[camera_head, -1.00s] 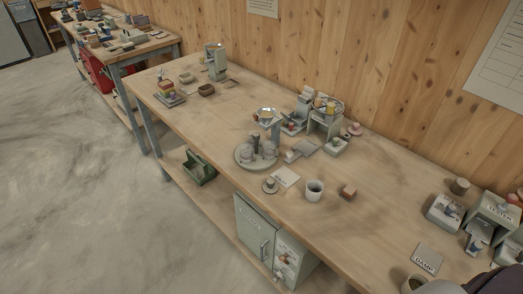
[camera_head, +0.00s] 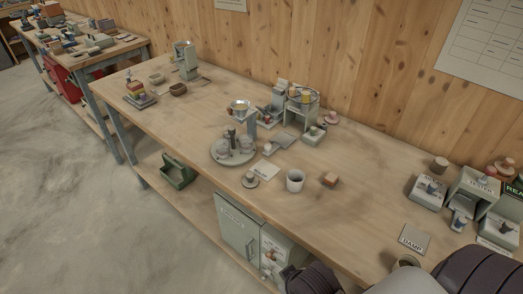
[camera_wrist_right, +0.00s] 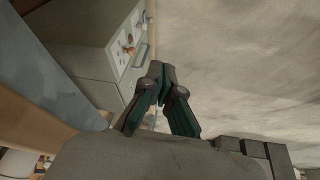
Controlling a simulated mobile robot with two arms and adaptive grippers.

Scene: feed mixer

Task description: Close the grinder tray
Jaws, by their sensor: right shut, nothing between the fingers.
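No machine in view is clearly marked as the grinder, and I cannot make out a tray that stands open. A small grey-green upright machine (camera_head: 186,60) stands at the far left of the bench. A funnel-topped stand (camera_head: 240,108) rises beside a round plate with cups (camera_head: 233,152) mid-bench. My right gripper (camera_wrist_right: 160,72) is shut and empty in the right wrist view. It is in front of the bench, with a pale cabinet (camera_wrist_right: 85,60) to its left and bare floor to its right. My left gripper is not in view.
The bench (camera_head: 340,215) runs along a wooden wall. Under the bench are the cabinet and a green caddy (camera_head: 178,172).

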